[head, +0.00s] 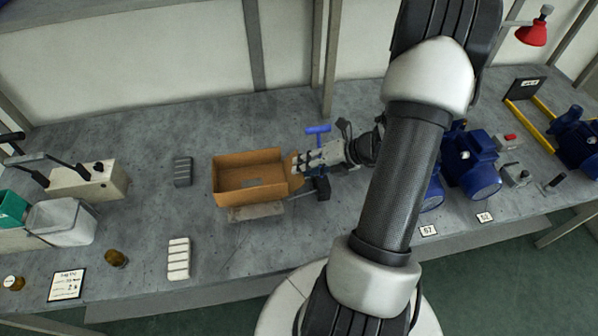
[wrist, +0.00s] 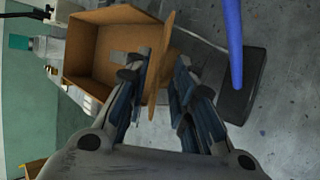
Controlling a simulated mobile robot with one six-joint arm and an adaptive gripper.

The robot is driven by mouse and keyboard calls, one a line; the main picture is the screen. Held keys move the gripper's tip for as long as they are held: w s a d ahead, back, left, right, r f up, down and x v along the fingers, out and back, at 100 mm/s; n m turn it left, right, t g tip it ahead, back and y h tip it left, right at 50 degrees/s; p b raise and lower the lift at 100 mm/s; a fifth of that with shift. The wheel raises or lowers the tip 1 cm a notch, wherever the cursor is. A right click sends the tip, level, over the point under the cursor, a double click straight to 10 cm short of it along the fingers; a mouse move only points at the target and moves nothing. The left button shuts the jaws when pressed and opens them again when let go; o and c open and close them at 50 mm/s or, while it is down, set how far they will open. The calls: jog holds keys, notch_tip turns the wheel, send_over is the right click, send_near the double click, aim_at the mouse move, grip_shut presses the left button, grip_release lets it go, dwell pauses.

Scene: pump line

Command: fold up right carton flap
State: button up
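The open brown carton (head: 249,160) stands on the grey bench, left of my gripper (head: 299,164). Its right flap (wrist: 164,62) stands out edge-on between my two fingers in the wrist view. My gripper (wrist: 161,68) straddles the flap, with one finger on the carton side and the other on the outer side. A gap shows between the fingers, so they are not closed tight on the flap. Whether either finger touches it is unclear.
A blue T-shaped handle (head: 318,130) stands just behind my gripper, and its blue bar passes close in the wrist view (wrist: 234,45). A dark block (head: 321,188) lies right of the carton. Blue pumps (head: 470,163) stand farther right.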

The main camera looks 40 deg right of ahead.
jog(key=shift+b+x, duration=0.3)
jog(key=shift+x, duration=1.1)
jog(key=shift+c, duration=0.3)
grip_shut()
